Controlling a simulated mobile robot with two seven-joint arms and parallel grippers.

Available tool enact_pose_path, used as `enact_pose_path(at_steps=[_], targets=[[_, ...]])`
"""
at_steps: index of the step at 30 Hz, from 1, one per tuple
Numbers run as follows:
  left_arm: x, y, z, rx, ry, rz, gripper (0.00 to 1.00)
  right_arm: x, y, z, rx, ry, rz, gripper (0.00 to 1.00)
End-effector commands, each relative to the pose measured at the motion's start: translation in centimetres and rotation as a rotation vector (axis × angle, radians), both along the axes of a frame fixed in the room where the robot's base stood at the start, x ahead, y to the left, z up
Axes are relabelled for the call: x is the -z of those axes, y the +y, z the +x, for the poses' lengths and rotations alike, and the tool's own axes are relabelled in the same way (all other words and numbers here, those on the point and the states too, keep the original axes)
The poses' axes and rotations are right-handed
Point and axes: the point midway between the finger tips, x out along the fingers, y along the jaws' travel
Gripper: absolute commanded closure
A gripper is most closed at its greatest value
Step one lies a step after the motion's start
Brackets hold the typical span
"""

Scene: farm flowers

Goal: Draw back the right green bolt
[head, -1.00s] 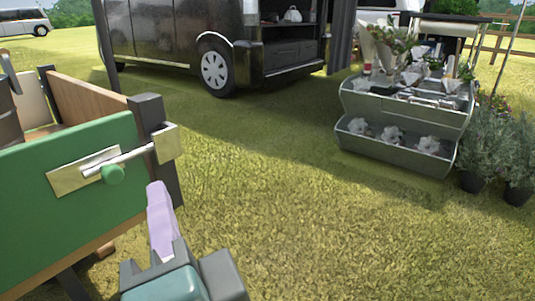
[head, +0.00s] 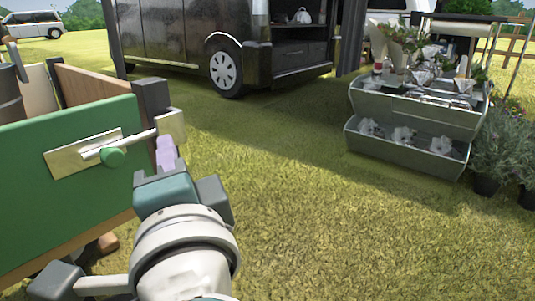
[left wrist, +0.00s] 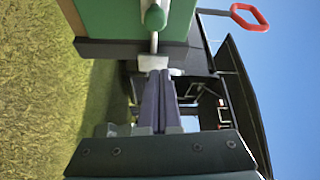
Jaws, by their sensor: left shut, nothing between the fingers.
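The green bolt has a round green knob (head: 112,157) and a pale rod (head: 135,143) on a cream plate (head: 62,161), fixed to a green panel (head: 45,210). The rod runs right to a cream keeper (head: 171,126) on the dark corner post. My left gripper (head: 166,153) is shut and empty, its lilac fingertips just below the keeper in the picture, right of the knob. In the left wrist view its closed fingers (left wrist: 159,98) point at the keeper (left wrist: 153,62), with the knob (left wrist: 154,17) beyond. I cannot tell whether they touch the keeper.
A dark van (head: 190,40) stands at the back with its side open. A grey tiered flower stand (head: 415,115) is at the right, beside potted shrubs (head: 500,150). Open grass (head: 320,220) lies between. A red hexagonal ring (left wrist: 248,17) shows in the left wrist view.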

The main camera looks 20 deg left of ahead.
Motion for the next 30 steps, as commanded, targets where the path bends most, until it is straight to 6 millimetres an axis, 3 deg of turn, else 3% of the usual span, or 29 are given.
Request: enact_pose_path(at_steps=[4, 13, 30], targets=[[0.0, 2.0, 2.4, -0.002, -0.004, 0.002, 1.0, 1.0, 0.0, 0.0, 0.002, 0.0, 0.002, 0.5], [0.5, 3.8, -0.8, 0.0, 0.001, 0.001, 1.0, 1.5, 0.1, 0.0, 0.002, 0.0, 0.003, 0.5], [0.5, 3.9, -1.1, 0.0, 0.001, 0.0, 1.0, 1.3, 0.0, 0.0, 0.002, -0.001, 0.002, 0.5]])
